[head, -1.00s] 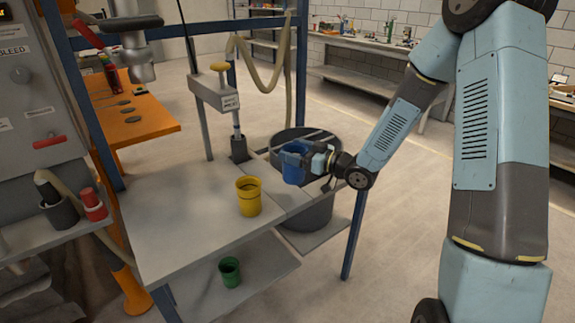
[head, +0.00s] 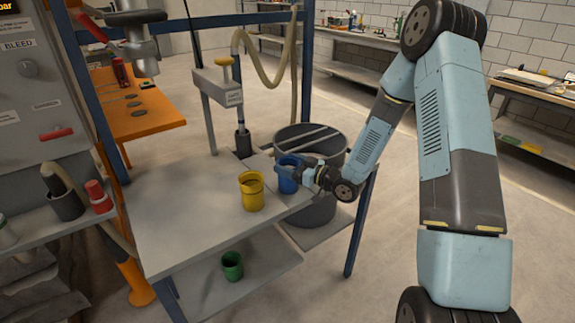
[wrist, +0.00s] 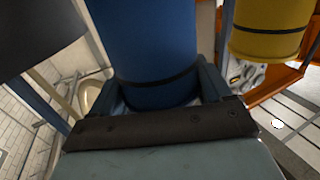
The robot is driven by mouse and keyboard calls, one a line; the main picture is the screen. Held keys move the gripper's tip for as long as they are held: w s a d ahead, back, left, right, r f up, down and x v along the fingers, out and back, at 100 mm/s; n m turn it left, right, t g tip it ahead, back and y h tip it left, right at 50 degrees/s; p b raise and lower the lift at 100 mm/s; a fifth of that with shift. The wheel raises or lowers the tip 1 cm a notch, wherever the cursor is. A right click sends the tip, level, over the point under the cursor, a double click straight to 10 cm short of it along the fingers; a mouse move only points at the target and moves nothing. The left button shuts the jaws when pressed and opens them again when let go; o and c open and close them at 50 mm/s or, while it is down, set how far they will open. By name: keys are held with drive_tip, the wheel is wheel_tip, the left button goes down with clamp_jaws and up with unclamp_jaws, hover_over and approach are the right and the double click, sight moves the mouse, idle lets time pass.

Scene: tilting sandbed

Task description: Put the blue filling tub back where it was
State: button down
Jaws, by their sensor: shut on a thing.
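The blue filling tub (head: 288,176) is in my gripper (head: 296,174), near the right edge of the grey table (head: 190,212) in the head view. In the wrist view the tub (wrist: 150,45) fills the middle, with the gripper fingers on both sides of it. My gripper is shut on it. I cannot tell whether the tub's base touches the table. A yellow tub (head: 251,192) stands upright on the table just left of the blue tub, with a small gap; it also shows at upper right in the wrist view (wrist: 270,28).
A large dark drum (head: 312,208) stands behind and right of the blue tub, with bars across its top. A grey press post (head: 222,88) with a nozzle rises at the table's back. A green tub (head: 231,266) is on the lower shelf. The table's left part is clear.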

drive_tip(key=shift+c, duration=1.8)
unclamp_jaws()
drive_tip(key=o, duration=0.4)
drive_tip(key=shift+c, duration=0.2)
